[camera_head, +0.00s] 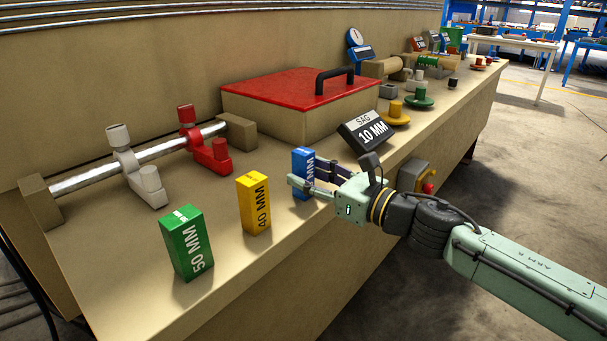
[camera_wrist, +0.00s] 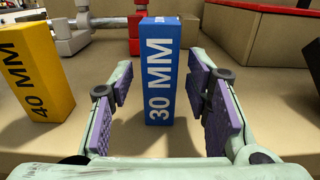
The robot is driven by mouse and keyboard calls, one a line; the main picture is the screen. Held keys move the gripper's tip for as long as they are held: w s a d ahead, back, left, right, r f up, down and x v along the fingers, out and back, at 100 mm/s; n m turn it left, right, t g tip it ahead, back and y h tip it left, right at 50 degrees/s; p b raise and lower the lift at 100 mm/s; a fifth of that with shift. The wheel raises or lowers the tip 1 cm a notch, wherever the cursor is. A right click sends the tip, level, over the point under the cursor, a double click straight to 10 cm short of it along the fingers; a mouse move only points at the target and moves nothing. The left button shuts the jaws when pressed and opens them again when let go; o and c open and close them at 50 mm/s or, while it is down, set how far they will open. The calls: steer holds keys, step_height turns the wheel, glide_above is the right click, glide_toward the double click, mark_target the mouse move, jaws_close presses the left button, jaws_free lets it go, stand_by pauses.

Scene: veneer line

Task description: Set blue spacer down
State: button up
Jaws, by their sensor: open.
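The blue spacer (camera_head: 301,173) stands upright on the bench near its front edge, to the right of the yellow spacer. In the wrist view the blue spacer (camera_wrist: 161,75) shows its "30 MM" label and stands between my finger pads, with a gap on both sides. My gripper (camera_head: 312,180) is open around it; in the wrist view both purple pads of my gripper (camera_wrist: 163,105) are apart from the block. In the head view my fingers hide part of the blue spacer.
The yellow 40 MM spacer (camera_head: 254,203) and green 50 MM spacer (camera_head: 187,243) stand to the left. A "SAG 10 MM" sign (camera_head: 366,132) is close behind my gripper. A red-lidded box (camera_head: 300,100) and a rod with white and red clamps (camera_head: 209,142) are farther back.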

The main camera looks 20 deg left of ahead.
steer(key=b+v, duration=0.2)
steer(key=v, duration=0.8)
steer(key=shift+d, duration=0.15)
